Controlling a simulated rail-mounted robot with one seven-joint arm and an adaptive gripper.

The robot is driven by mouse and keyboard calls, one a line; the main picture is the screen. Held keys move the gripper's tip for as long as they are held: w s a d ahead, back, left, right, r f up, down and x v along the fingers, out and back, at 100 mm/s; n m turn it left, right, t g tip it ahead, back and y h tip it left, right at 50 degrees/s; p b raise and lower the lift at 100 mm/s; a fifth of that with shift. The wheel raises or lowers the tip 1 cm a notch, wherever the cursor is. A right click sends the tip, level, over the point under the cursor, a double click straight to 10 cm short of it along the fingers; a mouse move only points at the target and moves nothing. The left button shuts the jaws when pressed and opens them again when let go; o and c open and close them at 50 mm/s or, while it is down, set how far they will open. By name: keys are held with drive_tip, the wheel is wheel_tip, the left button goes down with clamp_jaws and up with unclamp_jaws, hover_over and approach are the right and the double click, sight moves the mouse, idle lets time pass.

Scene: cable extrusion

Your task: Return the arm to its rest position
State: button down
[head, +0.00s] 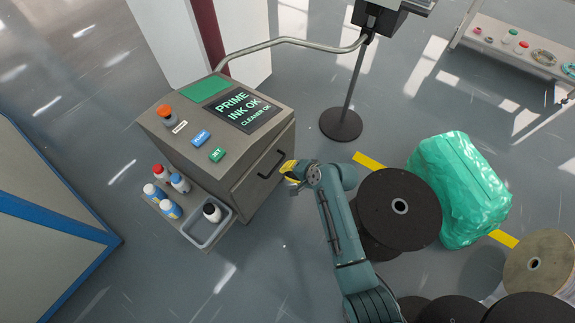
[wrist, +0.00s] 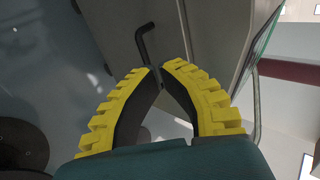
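My gripper (head: 290,172) has yellow ribbed fingers and is in front of the cabinet's drawer front, close to the black bar handle (head: 268,167). In the wrist view the two fingertips (wrist: 160,71) come together with almost no gap, and I see nothing held between them. The handle (wrist: 144,42) shows just beyond the fingertips, partly hidden behind them; I cannot tell whether they touch it. My teal arm reaches up from the bottom right of the head view.
The grey printer cabinet (head: 262,190) has a screen, buttons and a side tray (head: 206,243) with several bottles. A dark cable reel (head: 385,208) and a green wrapped bundle (head: 460,188) stand right of my arm. A pole stand (head: 341,124) is behind.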

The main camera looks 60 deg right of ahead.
drive_tip(key=shift+s+r, duration=0.1)
drive_tip(key=shift+r, duration=0.05)
